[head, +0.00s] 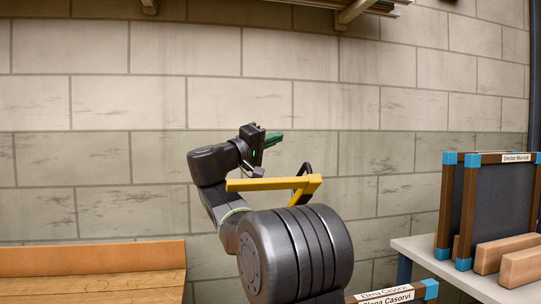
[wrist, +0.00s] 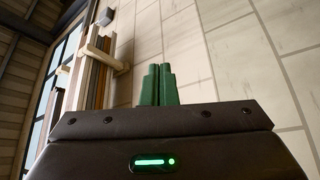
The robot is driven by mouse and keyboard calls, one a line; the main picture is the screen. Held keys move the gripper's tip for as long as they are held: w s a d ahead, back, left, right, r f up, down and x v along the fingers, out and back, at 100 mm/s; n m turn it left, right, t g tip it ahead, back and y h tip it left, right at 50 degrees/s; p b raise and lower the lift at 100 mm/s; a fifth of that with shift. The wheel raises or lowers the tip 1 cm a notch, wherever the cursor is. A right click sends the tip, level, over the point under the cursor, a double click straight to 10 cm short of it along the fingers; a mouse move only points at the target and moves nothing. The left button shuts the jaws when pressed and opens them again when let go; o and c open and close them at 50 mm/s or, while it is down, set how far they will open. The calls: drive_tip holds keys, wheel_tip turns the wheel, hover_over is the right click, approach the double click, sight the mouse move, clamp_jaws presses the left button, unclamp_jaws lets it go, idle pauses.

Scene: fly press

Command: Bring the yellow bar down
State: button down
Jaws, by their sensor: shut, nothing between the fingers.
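The yellow bar (head: 262,184) is in the head view, just right of the picture's middle. Its long part runs nearly level, and at its right end it bends back down towards the large dark arm joint. My gripper (head: 273,139), with green fingers, is a little above the bar in the picture and apart from it. The fingers point right and are closed together with nothing between them. In the wrist view the green fingers (wrist: 160,85) stand side by side against the wall. The bar does not show in the wrist view. What carries the bar is hidden behind my arm.
A dark curved piece (head: 305,170) stands by the bar's right end. A wooden bench (head: 90,262) is at lower left. A pale table (head: 425,245) at right holds dark framed panels (head: 490,205) and wooden blocks (head: 505,254). A block wall is behind.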

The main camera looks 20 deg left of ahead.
drive_tip(key=s+d+f+m+h+b, duration=0.1)
drive_tip(key=s+d+f+m+b, duration=0.2)
drive_tip(key=s+b, duration=0.3)
drive_tip(key=shift+d+f+m+h+b, duration=0.35)
drive_tip(key=shift+d+f+b, duration=0.35)
drive_tip(key=shift+b, duration=1.3)
drive_tip(key=shift+s+d+r, duration=0.1)
drive_tip(key=shift+d+r, duration=0.05)
